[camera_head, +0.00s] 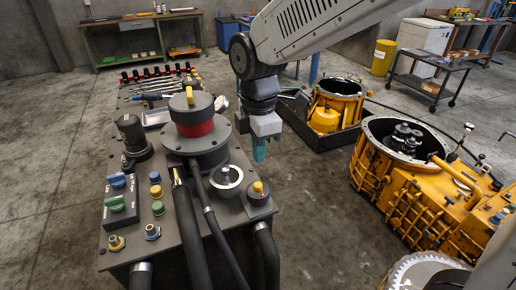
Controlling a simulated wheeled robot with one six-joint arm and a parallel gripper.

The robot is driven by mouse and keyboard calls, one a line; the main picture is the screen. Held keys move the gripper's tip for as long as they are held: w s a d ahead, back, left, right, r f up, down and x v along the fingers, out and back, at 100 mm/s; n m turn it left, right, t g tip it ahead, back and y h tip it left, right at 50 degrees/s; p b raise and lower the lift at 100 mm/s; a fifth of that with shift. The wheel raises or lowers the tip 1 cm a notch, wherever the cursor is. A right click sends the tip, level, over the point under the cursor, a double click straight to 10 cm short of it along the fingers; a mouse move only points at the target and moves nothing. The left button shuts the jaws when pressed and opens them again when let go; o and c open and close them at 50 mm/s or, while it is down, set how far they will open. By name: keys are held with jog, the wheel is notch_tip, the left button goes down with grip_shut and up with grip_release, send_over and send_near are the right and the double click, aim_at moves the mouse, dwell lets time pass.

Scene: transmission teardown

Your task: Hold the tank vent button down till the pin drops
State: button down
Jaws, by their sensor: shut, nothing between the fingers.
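The grey console (226,262) carries a round tank (196,145) with a red band. A small yellow upright piece (190,97) stands on the tank's top; I cannot tell whether it is the pin. A blue button (155,176), a yellow button (155,191) and a green button (158,208) sit left of the tank. A yellow-topped knob (258,188) stands at the console's right corner. No readable label shows which is the vent button. My gripper (259,155), with teal fingertips, is shut and empty, pointing down right of the tank, above and behind the yellow-topped knob.
Yellow transmission housings (385,150) stand to the right. Tools (160,85) lie at the console's back. Floor is clear at left.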

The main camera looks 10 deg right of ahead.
aim_at(258, 185)
jog(key=shift+f, duration=3.55)
jog(key=shift+f, duration=0.9)
jog(key=shift+r, duration=3.6)
